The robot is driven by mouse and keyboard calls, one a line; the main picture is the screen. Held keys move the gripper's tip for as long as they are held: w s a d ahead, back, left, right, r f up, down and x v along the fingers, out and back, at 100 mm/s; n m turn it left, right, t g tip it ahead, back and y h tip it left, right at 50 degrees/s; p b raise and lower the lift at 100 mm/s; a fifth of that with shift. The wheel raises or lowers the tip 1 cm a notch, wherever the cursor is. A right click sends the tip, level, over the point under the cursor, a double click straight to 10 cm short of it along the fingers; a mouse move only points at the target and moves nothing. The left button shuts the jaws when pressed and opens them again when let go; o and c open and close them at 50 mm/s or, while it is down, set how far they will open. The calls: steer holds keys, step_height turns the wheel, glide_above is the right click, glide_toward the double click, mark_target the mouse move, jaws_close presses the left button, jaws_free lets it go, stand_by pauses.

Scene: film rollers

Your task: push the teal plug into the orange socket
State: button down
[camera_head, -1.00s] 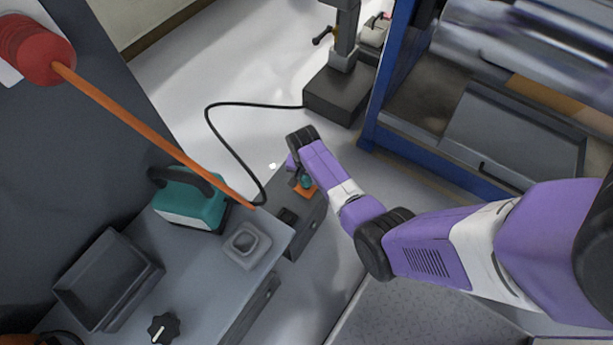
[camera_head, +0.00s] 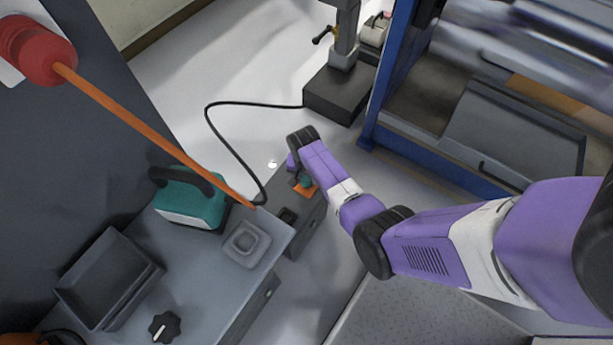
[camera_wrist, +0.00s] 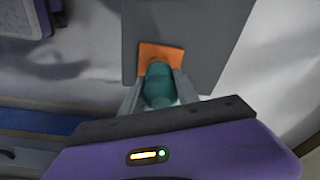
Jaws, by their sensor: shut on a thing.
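The teal plug (camera_wrist: 158,88) is between the two fingers of my gripper (camera_wrist: 158,82) in the wrist view. My gripper is shut on it. The plug's far end meets the orange socket (camera_wrist: 160,54), which sits on a dark grey surface. How deep the plug is in the socket cannot be told. In the head view the teal plug (camera_head: 307,181) shows small beside my purple wrist, over the orange socket (camera_head: 303,190) on top of a grey block. My fingers are mostly hidden there.
A grey bench holds a teal case (camera_head: 190,205), a black tray (camera_head: 108,280), a grey square fitting (camera_head: 246,244) and a black knob (camera_head: 165,328). A black cable (camera_head: 222,140) runs to a dark stand base (camera_head: 338,95). A blue-framed machine (camera_head: 372,100) stands to the right.

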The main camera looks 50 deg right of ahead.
steer(key=shift+f+b, duration=0.4)
steer(key=shift+f, duration=0.15)
steer(key=c, duration=0.8)
jaws_free()
steer(key=shift+c, duration=0.2)
steer(key=shift+s+a+r+p, duration=0.15)
steer(key=shift+r+p, duration=0.6)
steer(key=shift+r, duration=1.2)
steer(key=shift+s+a+r+p, duration=0.2)
steer(key=shift+r+p, duration=0.55)
steer(key=shift+r, duration=1.2)
steer(key=shift+w, duration=0.15)
